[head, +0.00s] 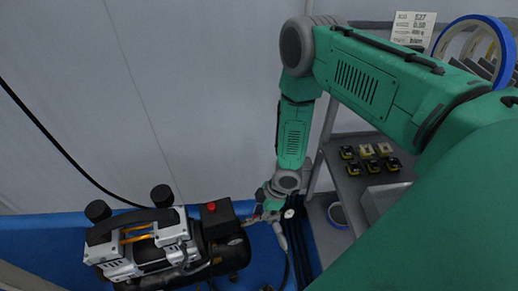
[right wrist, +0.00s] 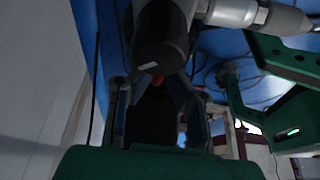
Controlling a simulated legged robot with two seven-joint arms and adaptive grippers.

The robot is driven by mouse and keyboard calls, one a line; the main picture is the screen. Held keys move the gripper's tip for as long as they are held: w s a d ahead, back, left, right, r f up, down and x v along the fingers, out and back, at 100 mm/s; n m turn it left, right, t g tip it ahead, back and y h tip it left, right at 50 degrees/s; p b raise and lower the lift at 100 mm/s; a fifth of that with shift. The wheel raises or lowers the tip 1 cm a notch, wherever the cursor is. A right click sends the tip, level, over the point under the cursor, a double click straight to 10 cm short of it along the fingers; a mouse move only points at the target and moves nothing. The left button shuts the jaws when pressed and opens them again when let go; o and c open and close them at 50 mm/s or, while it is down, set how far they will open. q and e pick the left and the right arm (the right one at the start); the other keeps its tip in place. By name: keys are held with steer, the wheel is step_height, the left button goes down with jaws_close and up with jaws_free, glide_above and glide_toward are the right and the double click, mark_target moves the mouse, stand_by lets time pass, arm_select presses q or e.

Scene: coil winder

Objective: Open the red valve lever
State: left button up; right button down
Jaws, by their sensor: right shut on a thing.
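The red valve lever (right wrist: 158,80) shows as a small red piece between the fingers in the right wrist view, mostly hidden by a dark cylindrical part and the fingers. In the head view my right gripper (head: 268,204) is low, beside the right end of the compressor (head: 222,252), at its outlet fitting. The right gripper (right wrist: 157,100) is shut on the lever. How far the lever is turned cannot be told. My left gripper is not in the head view.
A red knob (head: 211,206) tops the black box on the compressor. A grey hose fitting (head: 280,236) is close to the right gripper. A shelf (head: 345,186) with small yellow-black parts (head: 367,150) stands right. A grey wall is behind; blue floor lies below.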

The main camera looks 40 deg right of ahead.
steer(key=c, duration=1.6)
jaws_free()
steer(key=shift+d+r, duration=0.1)
steer(key=v, duration=1.1)
steer(key=shift+d+r, duration=0.25)
